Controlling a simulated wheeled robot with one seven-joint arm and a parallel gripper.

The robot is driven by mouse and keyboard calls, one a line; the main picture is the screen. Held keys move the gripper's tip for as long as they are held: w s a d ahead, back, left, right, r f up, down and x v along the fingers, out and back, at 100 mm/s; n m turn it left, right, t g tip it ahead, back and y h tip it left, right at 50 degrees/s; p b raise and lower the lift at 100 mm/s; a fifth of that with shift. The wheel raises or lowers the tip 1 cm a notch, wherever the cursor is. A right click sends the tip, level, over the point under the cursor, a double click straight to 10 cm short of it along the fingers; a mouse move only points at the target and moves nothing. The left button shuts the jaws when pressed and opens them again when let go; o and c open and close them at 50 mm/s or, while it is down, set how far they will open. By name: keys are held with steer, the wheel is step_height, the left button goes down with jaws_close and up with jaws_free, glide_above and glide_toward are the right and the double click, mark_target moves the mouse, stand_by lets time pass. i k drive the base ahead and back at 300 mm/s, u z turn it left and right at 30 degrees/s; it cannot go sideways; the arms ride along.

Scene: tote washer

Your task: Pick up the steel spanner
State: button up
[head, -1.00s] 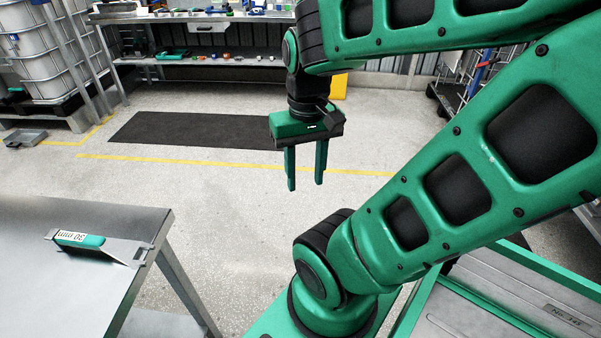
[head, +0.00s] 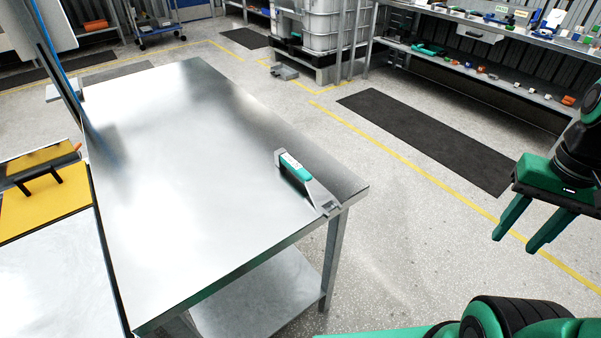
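I cannot make out a steel spanner for certain in the head view. The one tool on the near steel table (head: 190,170) is a flat metal piece with a teal grip and a white label (head: 300,175). It lies near the table's right corner, with its metal end at the edge. My gripper (head: 515,245) hangs at the right of the picture, beyond the table's right side. Its two green fingers point down and stand apart with nothing between them. It is well away from the teal-gripped tool.
A yellow panel with a black handle (head: 45,200) is at the left. A shelved workbench with small items (head: 490,75) stands at the back right. A caged white tank (head: 325,25) is at the back. A dark mat (head: 425,140) lies on open floor right of the table.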

mark_target(321, 197)
steer(key=u, duration=0.05)
steer(key=k, duration=0.95)
steer(key=z, duration=0.5)
steer(key=i, duration=0.55)
steer(key=z, duration=0.05)
